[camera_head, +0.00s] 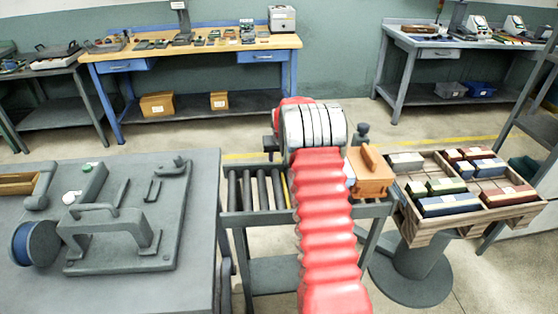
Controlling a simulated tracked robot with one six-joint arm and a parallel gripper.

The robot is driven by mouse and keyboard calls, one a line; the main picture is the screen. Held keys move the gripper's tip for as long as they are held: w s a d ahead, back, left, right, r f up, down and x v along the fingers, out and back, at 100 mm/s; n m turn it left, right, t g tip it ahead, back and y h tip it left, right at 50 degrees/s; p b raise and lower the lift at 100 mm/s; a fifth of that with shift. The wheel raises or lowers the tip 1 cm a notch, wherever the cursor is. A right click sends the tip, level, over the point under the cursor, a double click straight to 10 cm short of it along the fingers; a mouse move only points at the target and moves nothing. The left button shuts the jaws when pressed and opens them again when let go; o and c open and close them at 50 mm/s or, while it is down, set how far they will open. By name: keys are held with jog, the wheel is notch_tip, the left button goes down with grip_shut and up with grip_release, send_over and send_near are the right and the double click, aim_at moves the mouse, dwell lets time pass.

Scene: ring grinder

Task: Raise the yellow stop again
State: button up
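A roller conveyor (253,190) stands in the middle. A narrow yellow piece (285,190), probably the yellow stop, shows at the right end of its visible rollers, just left of my red arm. My arm covers much of the conveyor, so I cannot tell whether the stop is up or down. My arm reaches forward over the conveyor and ends in a white and dark banded wrist. My gripper's fingers are hidden beyond this wrist. I cannot see whether they touch anything.
An orange block with a handle (370,173) sits right of my arm. A wooden tray (415,231) of coloured boxes stands farther right. A grey bench (110,285) with a handled fixture (120,240) is at left. Workbenches line the back wall; floor lies between.

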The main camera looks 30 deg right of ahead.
grip_shut()
dwell(0.3)
jog(key=shift+w+r, duration=0.1)
jog(key=shift+r, duration=1.8)
jog(key=shift+c, duration=0.5)
grip_release()
jog(key=shift+r, duration=0.1)
jog(key=o, duration=0.4)
jog(key=shift+c, duration=0.2)
